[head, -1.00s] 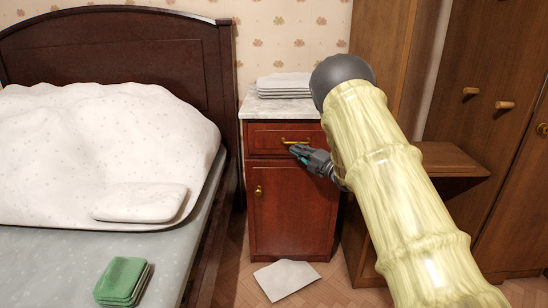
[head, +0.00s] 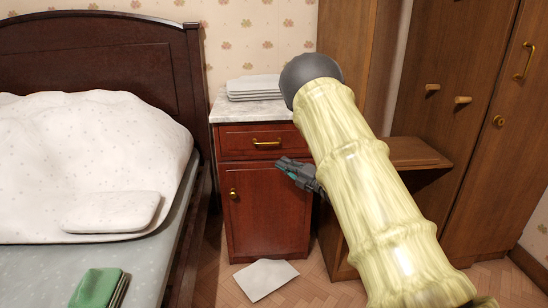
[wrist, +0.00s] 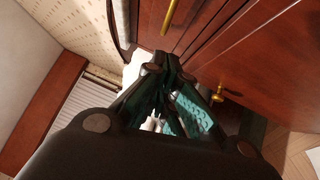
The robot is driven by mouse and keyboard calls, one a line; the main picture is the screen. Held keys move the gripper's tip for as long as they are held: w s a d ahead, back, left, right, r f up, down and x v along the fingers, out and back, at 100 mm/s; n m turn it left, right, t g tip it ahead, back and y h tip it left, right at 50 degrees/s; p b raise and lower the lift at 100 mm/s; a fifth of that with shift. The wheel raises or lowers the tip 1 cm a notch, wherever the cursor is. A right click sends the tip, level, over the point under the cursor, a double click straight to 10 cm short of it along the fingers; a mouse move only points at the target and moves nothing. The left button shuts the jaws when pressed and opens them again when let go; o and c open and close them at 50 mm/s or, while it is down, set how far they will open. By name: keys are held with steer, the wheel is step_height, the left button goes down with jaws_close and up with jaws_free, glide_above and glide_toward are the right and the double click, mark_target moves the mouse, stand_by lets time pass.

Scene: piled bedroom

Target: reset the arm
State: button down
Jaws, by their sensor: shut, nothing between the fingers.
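My gripper (head: 281,163) is shut and empty. In the head view it hangs in front of the red-brown nightstand (head: 268,205), just below the drawer's brass handle (head: 267,143), and looks apart from it. In the wrist view my gripper (wrist: 172,75) points at the nightstand, with the drawer handle (wrist: 170,14) at the top and the door knob (wrist: 218,96) to the right. My arm covers the nightstand's right side in the head view. The drawer looks closed.
A stack of white sheets (head: 254,88) lies on the marble top. A white sheet (head: 266,279) lies on the floor. The bed with a white quilt (head: 85,150) and green cloths (head: 96,288) is at left. A low wooden shelf (head: 415,153) and wardrobe (head: 440,125) stand at right.

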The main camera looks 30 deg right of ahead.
steer(key=s+a+f+m+g+h, duration=0.3)
steer(key=s+f+m, duration=0.4)
steer(key=f, duration=0.6)
steer(key=s+a+f+m+g+h, duration=0.2)
steer(key=s+a+f+m+h, duration=0.3)
steer(key=s+f, duration=0.6)
steer(key=s+a+f+m+g, duration=0.4)
steer(key=s+f, duration=0.4)
steer(key=s, duration=0.2)
steer(key=s+a+f+m+g, duration=0.45)
steer(key=s+f, duration=0.25)
steer(key=s, duration=0.4)
steer(key=s+a+f+m+g, duration=0.1)
steer(key=s+a+m+g, duration=0.15)
steer(key=s, duration=0.65)
steer(key=s+a+m+g, duration=0.2)
steer(key=s+a, duration=0.1)
steer(key=s, duration=0.6)
step_height(320, 180, up, 27)
steer(key=p, duration=2.7)
steer(key=shift+a+f, duration=0.15)
